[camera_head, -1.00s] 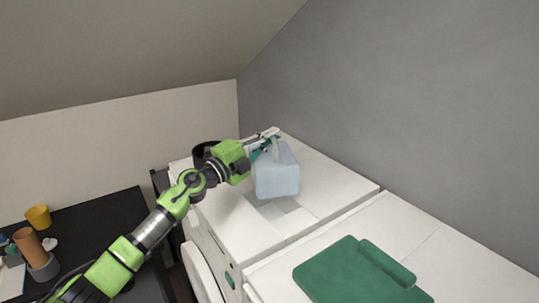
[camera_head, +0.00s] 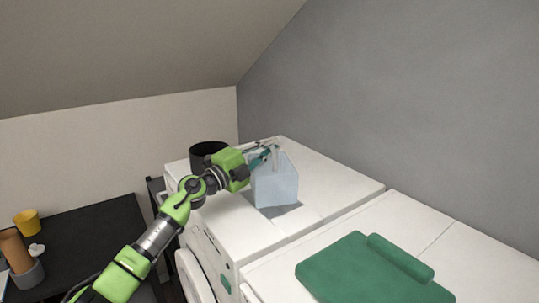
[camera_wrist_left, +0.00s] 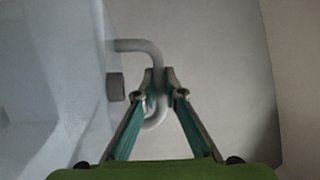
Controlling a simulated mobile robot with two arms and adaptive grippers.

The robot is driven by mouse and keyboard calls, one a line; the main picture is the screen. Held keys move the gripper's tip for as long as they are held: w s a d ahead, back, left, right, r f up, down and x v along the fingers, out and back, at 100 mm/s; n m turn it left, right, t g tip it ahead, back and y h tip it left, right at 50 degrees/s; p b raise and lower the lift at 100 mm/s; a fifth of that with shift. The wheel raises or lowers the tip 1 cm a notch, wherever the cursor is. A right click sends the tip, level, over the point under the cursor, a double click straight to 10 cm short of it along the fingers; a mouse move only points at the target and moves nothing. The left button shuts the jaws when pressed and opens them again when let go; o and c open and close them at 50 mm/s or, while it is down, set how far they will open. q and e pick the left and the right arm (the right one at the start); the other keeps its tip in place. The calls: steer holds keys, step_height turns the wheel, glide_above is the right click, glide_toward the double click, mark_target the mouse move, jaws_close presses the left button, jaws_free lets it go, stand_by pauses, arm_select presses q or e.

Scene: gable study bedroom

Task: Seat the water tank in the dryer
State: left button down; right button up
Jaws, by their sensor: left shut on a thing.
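The water tank (camera_head: 274,184) is a translucent pale-blue box with a handle, upright above the top of the white dryer (camera_head: 245,228). My left gripper (camera_head: 271,150) is at the tank's upper part, shut on its curved grey handle (camera_wrist_left: 138,45). In the left wrist view the fingertips (camera_wrist_left: 160,78) close around the handle bar, and the tank wall (camera_wrist_left: 50,90) fills the left side. A grey recess or shadow (camera_head: 290,209) shows at the tank's lower edge. Whether the tank's bottom touches the dryer cannot be told. My right gripper is not in view.
A black pot (camera_head: 207,154) stands behind my left wrist. A green folded cloth (camera_head: 360,272) lies on the white appliance (camera_head: 410,222) at the right. A dark desk (camera_head: 95,232) at left holds a yellow cup (camera_head: 27,222). A grey wall rises behind.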

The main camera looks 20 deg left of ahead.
arm_select(q)
steer(key=shift+s+r, duration=0.1)
steer(key=shift+r, duration=0.1)
steer(key=shift+f, duration=0.65)
steer(key=c, duration=2.1)
jaws_free()
steer(key=shift+c, duration=0.2)
